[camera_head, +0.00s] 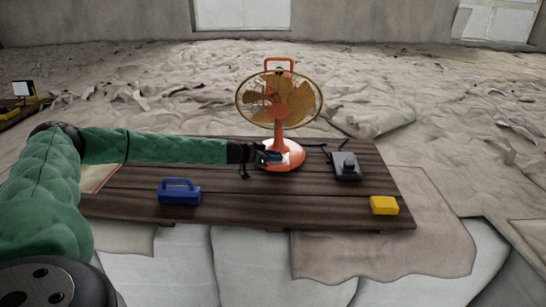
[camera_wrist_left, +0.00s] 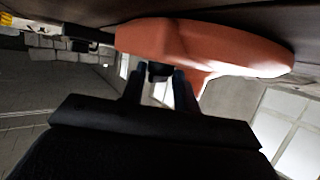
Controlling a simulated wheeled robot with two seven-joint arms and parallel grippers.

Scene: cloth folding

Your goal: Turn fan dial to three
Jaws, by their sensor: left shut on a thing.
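An orange fan (camera_head: 279,104) with a round wire cage and a handle on top stands upright on the wooden table (camera_head: 130,205). My left gripper (camera_head: 272,157) is at the left front of the fan's round base. In the left wrist view the orange base (camera_wrist_left: 205,45) is close in front of my left gripper (camera_wrist_left: 160,78). Its two fingers are shut on a small dark dial (camera_wrist_left: 158,70) at the edge of the base. The dial's setting cannot be read. My right gripper is not in view.
A blue box with a handle (camera_head: 179,192) stands at the front left of the table. A grey device with a black knob (camera_head: 346,166) is right of the fan, and a yellow block (camera_head: 384,205) lies at the front right corner. The middle front is clear.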

